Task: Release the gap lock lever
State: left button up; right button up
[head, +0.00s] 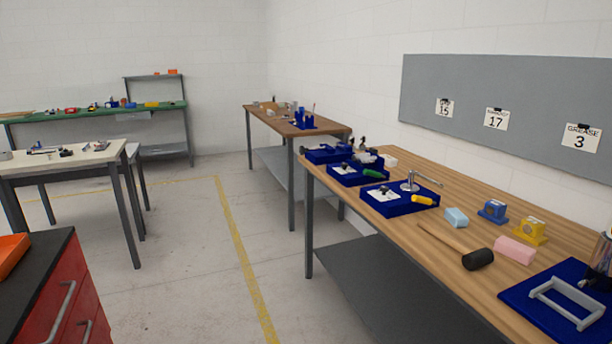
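I cannot make out a gap lock lever for certain at this distance. A metal post with a crossbar (411,182) stands at the blue tray (393,209) on the wooden bench, with a yellow-handled thing (422,200) beside it. A light blue foam block (456,217) and a pink foam block (514,250) lie on the same bench. A blue fixture (493,211) and a yellow fixture (530,231) stand behind them; any levers on them are too small to tell.
A black-headed mallet (477,259) lies on the wooden bench (400,246). A blue mat (525,301) with a grey frame (566,303) lies at the front right. A red cabinet (63,297) stands at the lower left. The floor (185,260) between is clear.

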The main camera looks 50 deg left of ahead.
aim_at(366, 171)
jog(key=u, duration=1.2)
jog(key=i+j+z, duration=0.2)
jog(key=i+j, duration=0.2)
jog(key=i, duration=0.35)
jog(key=i+j+z, duration=0.15)
jog(key=i+j, duration=0.3)
jog(key=i, duration=0.25)
jog(key=i+j+z, duration=0.2)
jog(key=i+j, duration=0.4)
jog(key=i, duration=0.1)
